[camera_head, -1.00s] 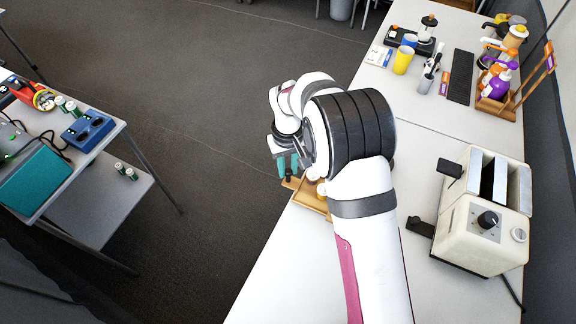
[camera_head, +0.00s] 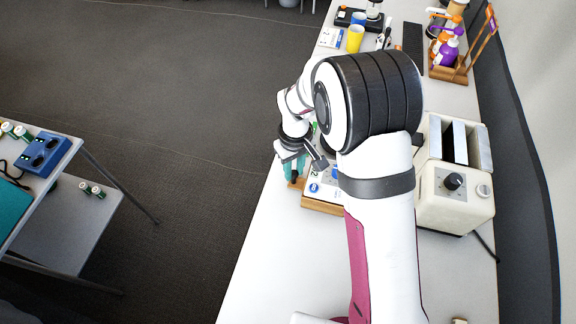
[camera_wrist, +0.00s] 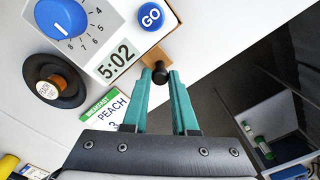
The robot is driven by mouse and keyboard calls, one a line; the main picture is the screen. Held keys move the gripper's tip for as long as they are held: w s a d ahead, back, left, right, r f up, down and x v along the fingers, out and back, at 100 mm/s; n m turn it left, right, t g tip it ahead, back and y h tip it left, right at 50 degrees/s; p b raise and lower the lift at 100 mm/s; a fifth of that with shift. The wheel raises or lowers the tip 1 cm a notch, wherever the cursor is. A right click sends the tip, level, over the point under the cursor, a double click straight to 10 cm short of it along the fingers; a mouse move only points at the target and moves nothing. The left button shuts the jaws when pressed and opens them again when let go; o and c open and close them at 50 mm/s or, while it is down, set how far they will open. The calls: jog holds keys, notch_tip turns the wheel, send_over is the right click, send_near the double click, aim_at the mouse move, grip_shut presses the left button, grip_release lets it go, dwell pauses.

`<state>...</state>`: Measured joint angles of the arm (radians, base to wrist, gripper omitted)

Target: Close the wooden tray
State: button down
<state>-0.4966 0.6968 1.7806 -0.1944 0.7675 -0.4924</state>
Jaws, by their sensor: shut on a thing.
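The wooden tray (camera_wrist: 152,57) shows as a short strip of wood at the edge of a white box with a dial, and it also shows in the head view (camera_head: 297,184). A black knob (camera_wrist: 160,73) stands at its outer end. My gripper (camera_wrist: 161,76) has its teal fingers closed around this knob; it also shows in the head view (camera_head: 294,177). Only a little of the tray shows outside the box (camera_wrist: 105,30). The inside of the tray is hidden.
The box has a blue dial (camera_wrist: 62,16), a blue GO button (camera_wrist: 151,17) and a 5:02 display. A black round piece (camera_wrist: 53,83) and a PEACH label (camera_wrist: 104,111) lie beside it. A cream toaster (camera_head: 455,185) stands to the right. The near tabletop is mostly clear.

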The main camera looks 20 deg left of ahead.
jog(key=shift+d, duration=0.25)
jog(key=c, duration=0.7)
grip_release()
jog(key=shift+a, duration=0.1)
jog(key=shift+r, duration=0.1)
notch_tip(320, 180, up, 16)
jog(key=shift+f, duration=0.2)
